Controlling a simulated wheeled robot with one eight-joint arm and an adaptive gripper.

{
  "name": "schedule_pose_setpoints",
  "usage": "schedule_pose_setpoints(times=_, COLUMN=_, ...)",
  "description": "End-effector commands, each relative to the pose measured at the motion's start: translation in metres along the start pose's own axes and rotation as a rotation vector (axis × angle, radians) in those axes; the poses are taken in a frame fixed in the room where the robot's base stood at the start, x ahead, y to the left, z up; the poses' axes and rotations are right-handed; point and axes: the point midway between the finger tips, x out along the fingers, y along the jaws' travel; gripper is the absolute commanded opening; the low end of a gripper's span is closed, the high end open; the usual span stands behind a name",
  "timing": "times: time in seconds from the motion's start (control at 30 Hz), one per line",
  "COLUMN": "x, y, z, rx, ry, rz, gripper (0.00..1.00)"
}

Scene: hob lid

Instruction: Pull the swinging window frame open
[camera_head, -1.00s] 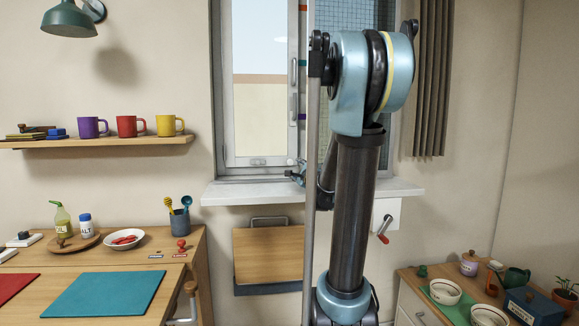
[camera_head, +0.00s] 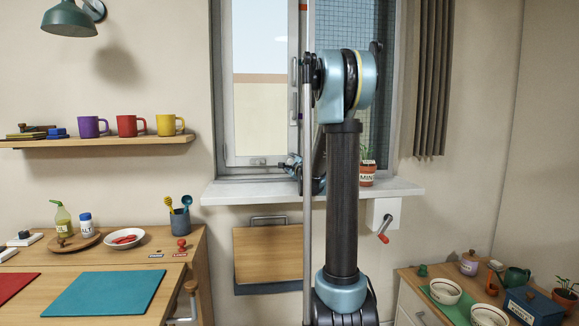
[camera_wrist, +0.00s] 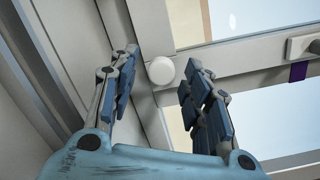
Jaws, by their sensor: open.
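The pale grey window frame (camera_head: 228,105) stands above the sill in the head view, with a light handle (camera_head: 294,75) on its right side. It also shows in the wrist view (camera_wrist: 235,60). A round white knob (camera_wrist: 160,70) sits near a corner of the frame bars there. My gripper (camera_wrist: 161,58) is open, with one finger on each side of the knob in the picture; I cannot tell whether they touch it. In the head view my gripper (camera_head: 291,164) is at the frame's lower right, just above the sill, partly hidden by my arm.
The white sill (camera_head: 240,192) runs below the window. A potted plant (camera_head: 367,174) stands on it, right of my arm. A box with a red-handled crank (camera_head: 383,238) is on the wall below. A curtain (camera_head: 431,80) hangs at the right. A wooden counter (camera_head: 180,245) is at left.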

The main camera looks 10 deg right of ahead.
Motion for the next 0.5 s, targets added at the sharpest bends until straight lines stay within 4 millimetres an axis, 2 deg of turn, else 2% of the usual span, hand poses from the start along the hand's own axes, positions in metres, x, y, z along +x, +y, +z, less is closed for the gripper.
schedule_pose_setpoints(times=0.2, x=0.021, y=0.000, z=0.001, rx=0.000, ry=-0.001, rz=0.000, gripper=0.44)
schedule_pose_setpoints(times=0.5, x=0.026, y=0.000, z=0.001, rx=0.000, ry=-0.001, rz=0.001, gripper=0.44)
